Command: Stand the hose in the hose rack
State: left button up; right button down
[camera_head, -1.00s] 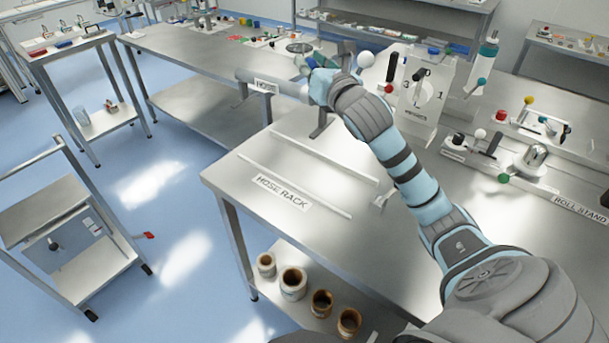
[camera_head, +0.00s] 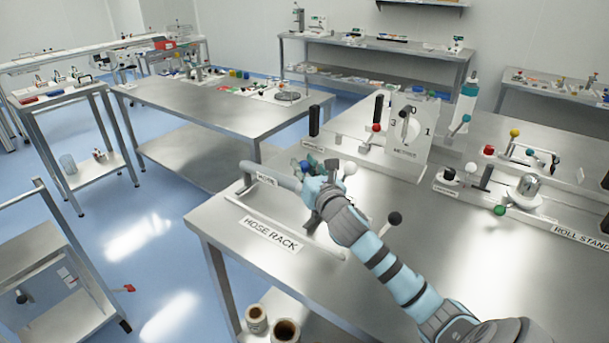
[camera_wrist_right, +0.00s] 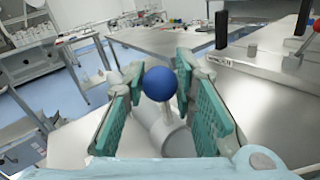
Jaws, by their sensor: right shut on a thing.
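The hose (camera_head: 266,180) is a light grey tube with a HOSE label. In the head view it lies roughly level over the back part of the hose rack (camera_head: 270,233), a labelled frame with light rails on the near table. I cannot tell whether it touches the rack. My right gripper (camera_head: 312,176) is shut at the hose's right end. In the right wrist view, a blue ball (camera_wrist_right: 160,83) on a thin stem stands between the teal finger pads, and the hose's grey round end (camera_wrist_right: 176,137) shows below it. My left gripper is not in view.
A black-knobbed lever (camera_head: 394,218) stands right of my right gripper. Behind it is an upright numbered panel (camera_head: 408,122) with levers. The roll stand (camera_head: 525,192) is at the right. Rolls (camera_head: 286,329) sit on the shelf below. The table's front middle is clear.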

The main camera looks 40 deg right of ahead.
jog(key=shift+f, duration=0.55)
jog(key=shift+r, duration=0.1)
jog(key=c, duration=1.3)
grip_release()
jog(key=v, duration=1.2)
jog(key=shift+p, duration=0.35)
